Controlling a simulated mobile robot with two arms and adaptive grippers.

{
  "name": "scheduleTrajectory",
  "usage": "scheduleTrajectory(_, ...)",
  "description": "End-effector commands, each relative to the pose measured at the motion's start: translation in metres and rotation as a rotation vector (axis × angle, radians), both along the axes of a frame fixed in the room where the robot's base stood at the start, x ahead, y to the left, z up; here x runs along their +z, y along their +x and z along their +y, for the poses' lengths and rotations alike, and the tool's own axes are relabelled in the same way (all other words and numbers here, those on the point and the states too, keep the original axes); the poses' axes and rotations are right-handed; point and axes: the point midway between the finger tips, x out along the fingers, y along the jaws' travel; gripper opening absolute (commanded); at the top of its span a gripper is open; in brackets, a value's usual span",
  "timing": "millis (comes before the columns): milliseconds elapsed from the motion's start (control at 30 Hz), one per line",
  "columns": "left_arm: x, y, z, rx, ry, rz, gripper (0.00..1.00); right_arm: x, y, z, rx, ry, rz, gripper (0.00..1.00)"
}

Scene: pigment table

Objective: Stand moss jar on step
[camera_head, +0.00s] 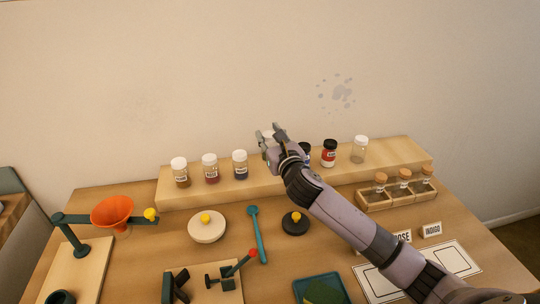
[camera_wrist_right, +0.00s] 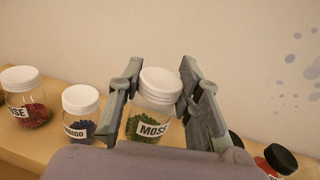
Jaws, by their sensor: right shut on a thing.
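The moss jar (camera_wrist_right: 153,108) is clear with a white lid, a MOSS label and green contents. In the right wrist view it stands upright between the fingers of my right gripper (camera_wrist_right: 160,100), which is shut on it. In the head view my right gripper (camera_head: 272,137) is over the wooden step (camera_head: 300,178) at the back of the table, and mostly hides the jar. I cannot tell whether the jar's base touches the step, because my gripper covers it. My left gripper is not in view.
On the step, a jar with dark blue contents (camera_head: 240,165) stands left of my gripper, and a black-lidded red jar (camera_head: 329,153) and an empty-looking jar (camera_head: 359,149) stand right. A teal spoon (camera_head: 257,235) and an orange funnel (camera_head: 112,212) are in front.

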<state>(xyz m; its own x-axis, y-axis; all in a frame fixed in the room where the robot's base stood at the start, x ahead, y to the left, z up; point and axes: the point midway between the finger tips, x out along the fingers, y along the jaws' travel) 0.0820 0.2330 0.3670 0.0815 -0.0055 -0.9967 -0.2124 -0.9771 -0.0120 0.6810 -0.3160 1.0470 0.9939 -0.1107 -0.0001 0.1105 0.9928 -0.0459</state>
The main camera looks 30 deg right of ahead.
Motion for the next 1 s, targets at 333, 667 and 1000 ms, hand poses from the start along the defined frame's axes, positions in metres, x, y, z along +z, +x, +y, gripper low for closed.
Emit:
scheduleTrajectory(333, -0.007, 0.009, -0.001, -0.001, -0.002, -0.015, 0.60, -0.043, 0.000, 0.000, -0.001, 0.004, 0.001, 0.02)
scheduleTrajectory(667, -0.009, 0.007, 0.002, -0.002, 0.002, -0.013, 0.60, -0.057, 0.000, 0.000, -0.001, -0.001, -0.003, 0.02)
scheduleTrajectory(1000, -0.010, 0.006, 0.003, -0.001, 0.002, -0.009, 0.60, -0.061, 0.000, 0.000, -0.001, -0.001, -0.001, 0.39)
